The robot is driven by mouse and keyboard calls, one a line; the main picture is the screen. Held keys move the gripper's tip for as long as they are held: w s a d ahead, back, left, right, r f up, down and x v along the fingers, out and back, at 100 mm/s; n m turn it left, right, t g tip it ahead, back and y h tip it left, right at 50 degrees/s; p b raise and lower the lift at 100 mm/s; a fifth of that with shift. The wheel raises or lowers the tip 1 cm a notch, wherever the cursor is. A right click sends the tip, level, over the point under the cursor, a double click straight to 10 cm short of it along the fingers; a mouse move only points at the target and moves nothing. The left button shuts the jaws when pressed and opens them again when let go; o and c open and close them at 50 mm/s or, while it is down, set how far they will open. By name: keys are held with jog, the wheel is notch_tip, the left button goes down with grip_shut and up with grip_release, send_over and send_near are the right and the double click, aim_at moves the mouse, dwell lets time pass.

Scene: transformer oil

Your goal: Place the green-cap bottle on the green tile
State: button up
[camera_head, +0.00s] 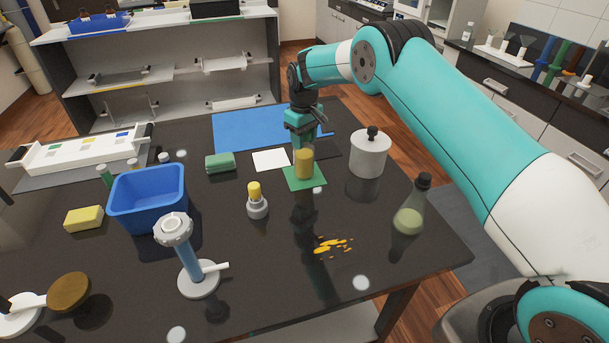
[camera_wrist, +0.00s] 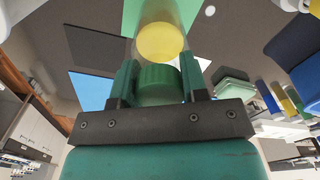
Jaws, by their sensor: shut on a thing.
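The green-cap bottle (camera_head: 304,163) has a clear body with yellow oil. It stands upright at the green tile (camera_head: 315,179), over its middle in the head view. My gripper (camera_head: 303,137) points down above it and is shut on its cap. In the wrist view, the green cap (camera_wrist: 158,82) sits between the two fingers of my gripper (camera_wrist: 157,80), with the yellow oil (camera_wrist: 160,42) beyond it. The green tile (camera_wrist: 187,10) shows behind the bottle. I cannot tell whether the bottle's base touches the tile.
A white tile (camera_head: 271,160) and a dark tile (camera_head: 325,149) lie close by. A white lidded pot (camera_head: 369,155) stands right, a flask (camera_head: 411,209) front right. A grey holder with a yellow-topped item (camera_head: 257,205) stands left. A yellow spill (camera_head: 332,244) marks the front; a blue bin (camera_head: 149,209) stands farther left.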

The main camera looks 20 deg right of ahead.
jog(key=shift+f, duration=0.25)
jog(key=o, duration=1.5)
notch_tip(320, 180, up, 17)
jog(key=b, duration=0.3)
jog(key=shift+r+b, duration=0.15)
jog(key=shift+b, duration=0.25)
